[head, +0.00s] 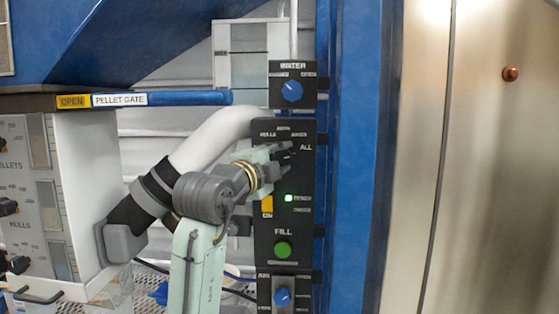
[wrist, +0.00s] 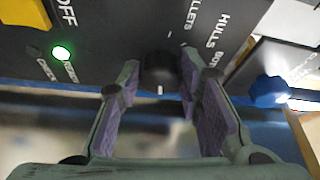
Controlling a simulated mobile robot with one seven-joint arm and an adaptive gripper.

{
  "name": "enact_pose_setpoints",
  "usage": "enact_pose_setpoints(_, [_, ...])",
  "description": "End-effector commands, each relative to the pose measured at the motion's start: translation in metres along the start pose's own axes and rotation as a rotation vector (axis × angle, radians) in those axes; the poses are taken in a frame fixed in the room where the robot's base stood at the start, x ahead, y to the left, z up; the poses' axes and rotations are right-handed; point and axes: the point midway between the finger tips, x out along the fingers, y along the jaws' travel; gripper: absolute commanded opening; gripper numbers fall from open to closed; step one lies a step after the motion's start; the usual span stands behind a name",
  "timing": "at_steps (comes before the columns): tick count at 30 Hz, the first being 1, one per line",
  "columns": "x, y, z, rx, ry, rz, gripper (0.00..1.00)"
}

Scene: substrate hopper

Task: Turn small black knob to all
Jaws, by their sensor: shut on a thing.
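The small black knob (wrist: 159,68) sits on the black control panel, between my fingers in the wrist view. Its white mark is on the side toward the bottom of that picture, away from the PELLETS lettering. My gripper (wrist: 158,80) is shut on the knob, one purple-padded finger on each side. In the head view my gripper (head: 284,153) reaches the panel from the left and mostly hides the knob. The ALL label (head: 306,148) shows just right of the fingertips there; I cannot make it out in the wrist view.
Below the knob on the panel (head: 263,240) are a yellow switch (head: 267,204), a lit green lamp (head: 289,198) and a green FILL button (head: 283,249). A blue WATER knob (head: 292,91) is above, another blue knob (head: 282,296) below. A blue post (head: 355,200) stands right.

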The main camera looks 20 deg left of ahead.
Motion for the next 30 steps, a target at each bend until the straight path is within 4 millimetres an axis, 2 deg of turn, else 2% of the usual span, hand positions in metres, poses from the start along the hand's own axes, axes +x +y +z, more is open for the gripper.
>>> enact_pose_setpoints(14, [0.0002, -0.0005, 0.0005, 0.016, -0.002, 0.005, 0.05])
enact_pose_setpoints(15, [0.0002, -0.0006, 0.0005, 0.016, -0.002, 0.005, 0.33])
enact_pose_setpoints(24, [0.0001, -0.0005, 0.0002, 0.015, -0.001, 0.005, 0.53])
enact_pose_setpoints(30, [0.0, -0.0004, 0.0001, 0.014, 0.0, 0.005, 0.53])
